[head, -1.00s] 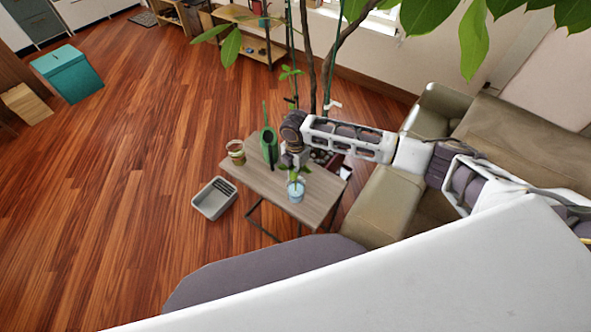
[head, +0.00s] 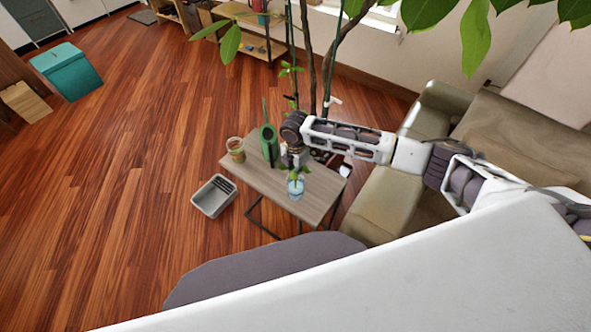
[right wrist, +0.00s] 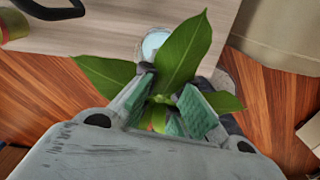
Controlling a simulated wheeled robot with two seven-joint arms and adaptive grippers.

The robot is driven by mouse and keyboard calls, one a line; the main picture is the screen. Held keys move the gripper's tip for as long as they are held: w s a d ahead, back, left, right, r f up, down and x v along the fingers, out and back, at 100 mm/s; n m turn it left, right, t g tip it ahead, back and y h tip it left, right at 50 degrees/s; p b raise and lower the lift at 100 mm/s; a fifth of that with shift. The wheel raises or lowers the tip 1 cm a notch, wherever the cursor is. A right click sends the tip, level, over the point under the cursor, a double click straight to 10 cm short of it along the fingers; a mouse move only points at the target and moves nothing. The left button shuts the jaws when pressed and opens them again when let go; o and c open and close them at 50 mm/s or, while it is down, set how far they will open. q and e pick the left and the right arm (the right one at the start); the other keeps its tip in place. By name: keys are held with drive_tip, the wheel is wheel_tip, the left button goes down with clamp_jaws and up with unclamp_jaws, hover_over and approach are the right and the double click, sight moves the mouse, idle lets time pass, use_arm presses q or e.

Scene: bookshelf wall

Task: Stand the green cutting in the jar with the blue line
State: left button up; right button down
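The green cutting (head: 297,172) has broad leaves and is at the light blue jar (head: 295,189) on the coffee table; its leaves show above the rim. The blue line cannot be made out. My right gripper (head: 294,163) is just above and behind the leaves. In the right wrist view, the two fingers (right wrist: 168,92) are apart, with leaves of the cutting (right wrist: 186,50) between and beyond them. Part of the jar (right wrist: 154,43) shows behind a leaf. The stem's lower end is hidden there. My left gripper is not in view.
A green watering can (head: 268,146) and an amber glass jar (head: 236,149) stand on the table (head: 315,200), left of my gripper. A grey bin (head: 214,196) is on the floor. A sofa (head: 385,205) is at the right, and a tall plant (head: 330,70) rises behind.

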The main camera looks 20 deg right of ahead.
drive_tip(key=shift+f+b, duration=0.55)
drive_tip(key=shift+f, duration=0.75)
drive_tip(key=c, duration=1.6)
unclamp_jaws()
drive_tip(key=shift+o, duration=0.4)
drive_tip(key=o, duration=0.4)
drive_tip(key=shift+c, duration=0.2)
drive_tip(key=shift+r, duration=0.1)
drive_tip(key=shift+r+p, duration=3.1)
drive_tip(key=shift+r, duration=1.35)
